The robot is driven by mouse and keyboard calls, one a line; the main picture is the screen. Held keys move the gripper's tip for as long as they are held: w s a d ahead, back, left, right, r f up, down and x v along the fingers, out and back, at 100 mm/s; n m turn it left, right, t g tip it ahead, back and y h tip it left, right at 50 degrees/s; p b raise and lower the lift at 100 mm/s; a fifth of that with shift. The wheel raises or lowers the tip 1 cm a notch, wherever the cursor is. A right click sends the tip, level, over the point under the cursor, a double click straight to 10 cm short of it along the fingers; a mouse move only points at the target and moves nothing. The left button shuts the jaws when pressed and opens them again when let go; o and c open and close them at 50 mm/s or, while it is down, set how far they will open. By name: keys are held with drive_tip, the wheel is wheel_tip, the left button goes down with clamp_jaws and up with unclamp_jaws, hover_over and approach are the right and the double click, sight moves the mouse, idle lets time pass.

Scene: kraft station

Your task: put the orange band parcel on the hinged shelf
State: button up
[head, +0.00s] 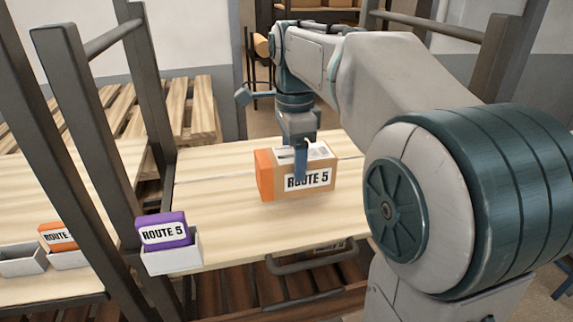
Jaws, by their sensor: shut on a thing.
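The orange band parcel (261,187) is a brown box with an orange left end and a white ROUTE 5 label. It is at the middle of a pale wooden board (215,225), which may be the hinged shelf. My gripper (301,165) reaches down from above and is shut on the parcel, with one blue finger in front of its near face. The far finger is hidden. I cannot tell whether the parcel touches the board or hangs just above it.
A purple ROUTE 5 block (163,229) sits in a white holder (174,261) at the board's front left. An orange ROUTE 5 block (58,237) is in another holder at left. Dark metal posts (90,130) rise at left. A grey handle (310,262) is at the front edge.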

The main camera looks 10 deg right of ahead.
drive_tip(key=shift+w+f, duration=0.45)
drive_tip(key=shift+d+f, duration=0.1)
drive_tip(key=shift+f, duration=1.7)
drive_tip(key=shift+f, duration=0.2)
drive_tip(key=o, duration=1.3)
wheel_tip(320, 180, up, 12)
drive_tip(key=shift+r+p, duration=0.2)
drive_tip(key=shift+p, duration=0.25)
